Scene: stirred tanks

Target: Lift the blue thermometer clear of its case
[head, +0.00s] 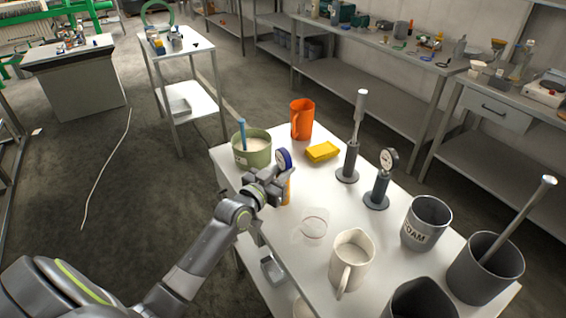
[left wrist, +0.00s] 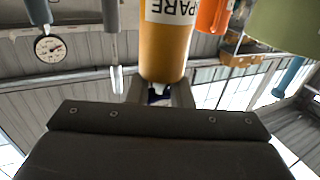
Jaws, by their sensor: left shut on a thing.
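The blue thermometer (head: 284,158) shows its round blue head just above my left gripper (head: 280,183) in the head view. The gripper is shut on the thermometer, below the head. The orange-yellow case (head: 288,191) stands under the gripper on the white table. In the left wrist view the case (left wrist: 165,50) is large, with a label reading "SPARE", and a dark blue bit shows between the fingers (left wrist: 160,95). The gripper hides the stem, so I cannot tell how much of it is inside the case. My right gripper is not in view.
A green pot (head: 252,150), orange jug (head: 302,120) and yellow sponge (head: 322,152) stand behind. A dial gauge on a dark stand (head: 381,185) and a second stand (head: 347,165) are to the right. A clear dish (head: 314,227) and cream jug (head: 351,260) are nearer.

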